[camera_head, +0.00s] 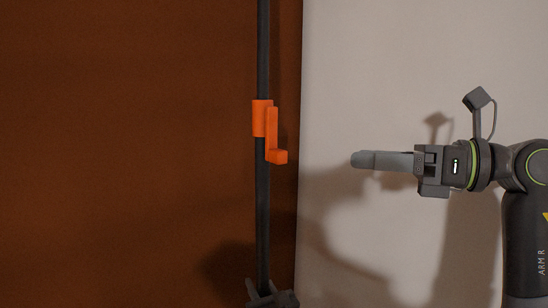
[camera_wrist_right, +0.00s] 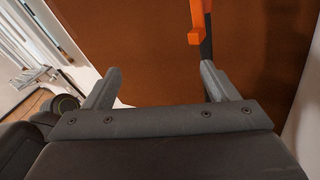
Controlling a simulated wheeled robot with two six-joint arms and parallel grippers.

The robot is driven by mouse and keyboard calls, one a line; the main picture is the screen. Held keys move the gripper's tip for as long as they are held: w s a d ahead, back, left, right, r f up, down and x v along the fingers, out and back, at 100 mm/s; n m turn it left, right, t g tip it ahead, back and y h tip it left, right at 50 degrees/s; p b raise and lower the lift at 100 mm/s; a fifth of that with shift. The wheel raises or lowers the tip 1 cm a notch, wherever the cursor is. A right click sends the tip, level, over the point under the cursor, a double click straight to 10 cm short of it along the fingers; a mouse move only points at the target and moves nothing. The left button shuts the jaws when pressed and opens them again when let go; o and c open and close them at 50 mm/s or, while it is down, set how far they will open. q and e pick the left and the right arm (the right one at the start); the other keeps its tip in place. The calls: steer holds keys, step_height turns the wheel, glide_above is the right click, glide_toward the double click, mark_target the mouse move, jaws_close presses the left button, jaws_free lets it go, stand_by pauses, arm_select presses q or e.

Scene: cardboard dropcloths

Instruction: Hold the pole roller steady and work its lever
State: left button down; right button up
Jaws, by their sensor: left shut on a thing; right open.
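The pole roller's dark pole (camera_head: 263,210) runs upright through the head view, in front of a brown surface. An orange clamp with a lever (camera_head: 273,130) sits on it, the lever hanging down with a foot at its lower end. My left gripper (camera_head: 268,293) is shut on the pole at the bottom edge, mostly cut off. My right gripper (camera_head: 354,159) is open and empty, to the right of the lever and apart from it, pointing left. In the right wrist view its fingers (camera_wrist_right: 158,85) are spread, with the orange lever (camera_wrist_right: 197,22) beyond the right finger.
A brown panel (camera_head: 120,150) fills the left of the head view and a pale wall (camera_head: 400,60) the right. Free room lies between my right gripper and the lever. In the right wrist view, a dark round object (camera_wrist_right: 65,104) stands at the left.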

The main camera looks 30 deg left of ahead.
mark_target(284, 157)
steer(key=shift+w+a+f+m+t+h, duration=0.15)
steer(key=shift+w+a+f+t+h, duration=0.45)
steer(key=shift+a, duration=2.35)
steer(key=shift+w+a+f+m+t+h, duration=0.2)
steer(key=shift+w+a+f+t, duration=0.45)
steer(key=shift+a, duration=2.25)
steer(key=shift+w+a+f+m+t+h, duration=0.1)
steer(key=shift+w+a+f+t+h, duration=0.5)
steer(key=shift+a, duration=2.35)
steer(key=shift+s+f, duration=0.2)
steer(key=shift+f, duration=0.05)
steer(key=c, duration=1.4)
steer(key=shift+c, duration=0.2)
